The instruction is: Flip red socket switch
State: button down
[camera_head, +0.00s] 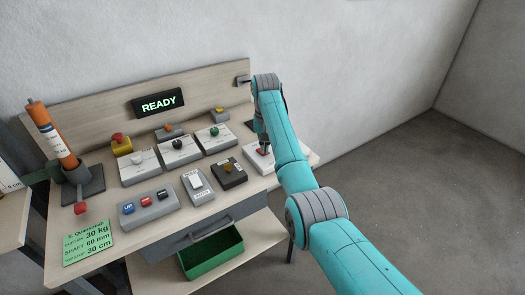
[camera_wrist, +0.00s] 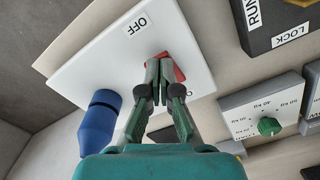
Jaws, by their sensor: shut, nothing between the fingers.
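The red switch (camera_wrist: 178,69) sits on a white socket plate (camera_wrist: 100,62) with an OFF label on one side; a second label is mostly hidden behind my fingers. A blue plug-like part (camera_wrist: 98,118) stands out from the same plate. My gripper (camera_wrist: 158,66) is shut and empty, with its fingertips over the red switch and hiding part of it. I cannot tell whether they press on it. In the head view my gripper (camera_head: 263,143) points down at the white socket plate (camera_head: 254,162) at the right end of the bench, with red showing by the tips.
A dark box with a yellow part (camera_head: 229,174) stands just left of the socket. Several other control boxes, a READY display (camera_head: 158,103) and an orange cylinder (camera_head: 53,135) are farther left. A green bin (camera_head: 211,252) is below. Floor to the right is clear.

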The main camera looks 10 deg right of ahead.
jog(key=shift+f, duration=0.4)
jog(key=shift+r, duration=3.55)
